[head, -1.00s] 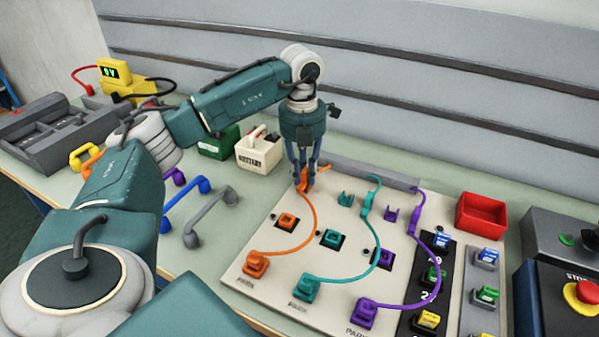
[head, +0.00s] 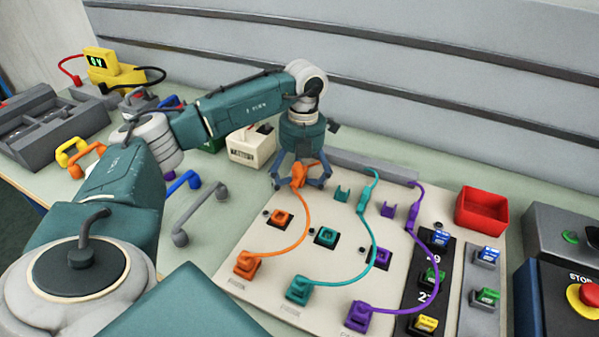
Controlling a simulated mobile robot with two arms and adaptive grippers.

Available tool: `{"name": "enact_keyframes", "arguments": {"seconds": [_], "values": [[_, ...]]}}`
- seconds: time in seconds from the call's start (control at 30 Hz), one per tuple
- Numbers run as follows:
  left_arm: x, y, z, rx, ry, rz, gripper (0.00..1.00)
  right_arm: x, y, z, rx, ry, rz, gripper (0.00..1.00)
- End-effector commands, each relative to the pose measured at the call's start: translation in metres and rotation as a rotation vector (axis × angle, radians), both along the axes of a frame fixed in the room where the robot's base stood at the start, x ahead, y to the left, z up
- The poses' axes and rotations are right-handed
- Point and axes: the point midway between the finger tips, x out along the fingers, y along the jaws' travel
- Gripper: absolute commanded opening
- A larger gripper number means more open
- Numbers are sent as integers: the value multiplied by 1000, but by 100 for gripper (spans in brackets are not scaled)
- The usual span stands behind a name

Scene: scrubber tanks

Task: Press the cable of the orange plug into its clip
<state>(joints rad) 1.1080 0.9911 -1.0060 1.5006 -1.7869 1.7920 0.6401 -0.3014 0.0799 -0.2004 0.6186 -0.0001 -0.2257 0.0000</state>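The orange plug (head: 247,264) sits in its holder at the lower left of the pale board (head: 330,275). Its orange cable (head: 308,228) curves up to a thicker orange piece (head: 299,174) near the board's back edge. My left gripper (head: 300,184) points down there with its fingers spread on either side of the orange piece. The gripper is open. The orange clip cannot be told apart from the cable under the gripper, so whether the cable is seated is unclear. My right gripper is not in view.
Teal (head: 299,289) and purple (head: 360,315) plugs with cables stand to the right. An empty teal clip (head: 342,195) and purple clip (head: 387,209) are close by. A red bin (head: 482,211) is at right, a white battery box (head: 250,147) behind left.

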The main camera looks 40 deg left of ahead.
Motion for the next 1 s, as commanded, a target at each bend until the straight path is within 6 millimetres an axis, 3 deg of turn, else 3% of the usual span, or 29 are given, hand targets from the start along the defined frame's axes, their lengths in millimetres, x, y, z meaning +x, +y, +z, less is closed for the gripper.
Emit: {"name": "enact_keyframes", "arguments": {"seconds": [0.13,0.57,0.6,0.67,1.0], "values": [[7,0,5,-1,-26,0,42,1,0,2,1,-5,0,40],[6,1,6,1,-23,-2,42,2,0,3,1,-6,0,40],[6,1,6,2,-23,-1,65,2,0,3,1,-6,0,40],[6,1,6,2,-23,-1,75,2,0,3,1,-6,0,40],[6,2,8,3,-25,1,75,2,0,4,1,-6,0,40]]}}
